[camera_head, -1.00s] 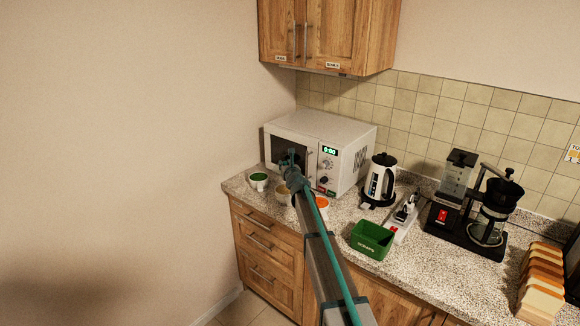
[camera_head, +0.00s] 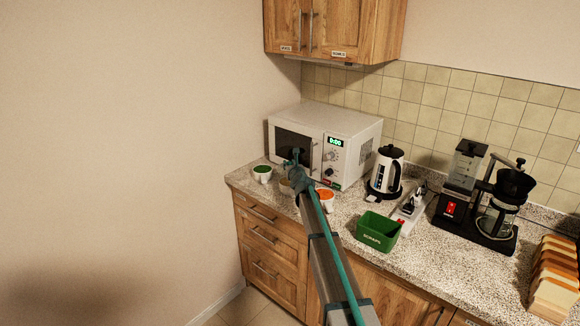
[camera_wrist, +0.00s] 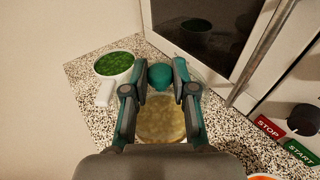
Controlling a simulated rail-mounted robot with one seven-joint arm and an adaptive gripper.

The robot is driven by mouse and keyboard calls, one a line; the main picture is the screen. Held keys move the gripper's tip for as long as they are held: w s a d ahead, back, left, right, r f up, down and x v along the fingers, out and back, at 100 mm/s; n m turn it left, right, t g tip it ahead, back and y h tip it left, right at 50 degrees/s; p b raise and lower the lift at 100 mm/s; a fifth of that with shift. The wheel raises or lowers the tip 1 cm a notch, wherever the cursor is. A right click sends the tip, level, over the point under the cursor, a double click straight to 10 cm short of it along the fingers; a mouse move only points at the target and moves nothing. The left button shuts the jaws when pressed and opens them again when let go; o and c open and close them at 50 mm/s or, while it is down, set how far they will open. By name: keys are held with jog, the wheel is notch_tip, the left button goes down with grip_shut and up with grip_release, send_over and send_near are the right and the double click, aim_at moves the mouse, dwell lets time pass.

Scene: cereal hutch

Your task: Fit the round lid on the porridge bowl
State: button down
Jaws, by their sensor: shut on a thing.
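My gripper (camera_wrist: 161,68) is shut on a round teal knob (camera_wrist: 160,78), which I take to be the lid's handle. The lid's disc is not clearly visible; it may be clear. Below the fingers in the wrist view is a bowl of pale, lumpy porridge (camera_wrist: 160,122). Its rim is partly covered by the fingers and wrist, and I cannot tell whether the lid touches it. In the head view my gripper (camera_head: 293,160) is above the porridge bowl (camera_head: 286,187), close in front of the microwave, and my arm hides part of the bowl.
A white cup with green contents (camera_head: 262,174) stands left, one with orange contents (camera_head: 326,199) right. The microwave (camera_head: 350,140) is close behind. A green scraps bin (camera_head: 377,231), kettle (camera_head: 386,173) and coffee maker (camera_head: 480,205) stand further right.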

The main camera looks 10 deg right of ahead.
jog(key=shift+f+b, duration=1.5)
jog(key=shift+f, duration=0.05)
jog(key=shift+f+b, duration=0.7)
jog(key=shift+f, duration=0.35)
jog(key=shift+f, duration=0.2)
jog(key=c, duration=0.9)
grip_release()
jog(key=shift+o, duration=0.2)
jog(key=shift+s, duration=0.15)
